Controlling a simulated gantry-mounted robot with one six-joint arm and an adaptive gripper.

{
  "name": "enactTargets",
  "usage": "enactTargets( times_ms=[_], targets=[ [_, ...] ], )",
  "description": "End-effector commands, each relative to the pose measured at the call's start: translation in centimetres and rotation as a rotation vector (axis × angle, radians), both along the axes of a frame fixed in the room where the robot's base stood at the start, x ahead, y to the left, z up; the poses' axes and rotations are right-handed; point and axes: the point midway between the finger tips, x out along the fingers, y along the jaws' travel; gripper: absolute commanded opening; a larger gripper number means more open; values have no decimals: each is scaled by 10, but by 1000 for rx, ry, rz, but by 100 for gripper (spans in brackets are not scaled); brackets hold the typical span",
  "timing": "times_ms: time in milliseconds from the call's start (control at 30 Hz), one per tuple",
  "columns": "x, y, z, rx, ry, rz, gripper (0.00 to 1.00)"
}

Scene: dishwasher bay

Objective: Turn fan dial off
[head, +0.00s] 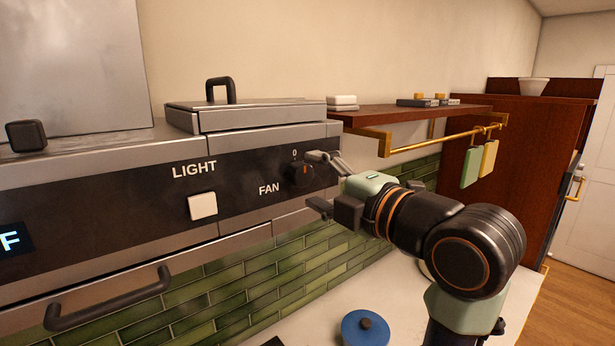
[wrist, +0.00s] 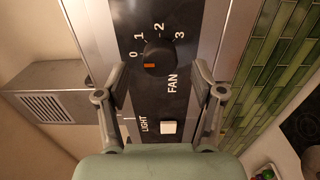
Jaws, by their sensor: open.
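The fan dial (head: 298,175) is a round black knob with an orange mark, on the dark control strip right of the word FAN. In the wrist view the dial (wrist: 160,54) is ringed by the numbers 0, 1, 2 and 3. Its orange mark shows on the lower left side, nearest the 0; I cannot tell its exact setting. My gripper (head: 318,183) is open and empty, facing the panel close to the dial. In the wrist view the fingers of my gripper (wrist: 160,80) stand wide apart, with the dial beyond the gap. No contact shows.
A white light button (head: 202,206) sits left of the dial. A bar handle (head: 108,300) lies below the panel. A wooden shelf (head: 420,116) with a brass rail (head: 440,142) is to the right. A blue lid (head: 365,328) rests on the counter below.

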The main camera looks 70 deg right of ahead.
Motion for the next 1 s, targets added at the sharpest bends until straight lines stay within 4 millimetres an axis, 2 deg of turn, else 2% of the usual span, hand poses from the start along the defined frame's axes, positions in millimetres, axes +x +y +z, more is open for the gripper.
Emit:
enactTargets(
  times_ms=[33,200,367,500,1000],
  targets=[
    [-13,6,1,-5,-1,-4,68],
    [-50,26,1,-5,-2,-5,68],
    [-71,39,1,-4,0,-3,68],
    [-77,43,0,-1,0,-1,68],
    [-77,43,0,-1,0,0,68]
  ],
)
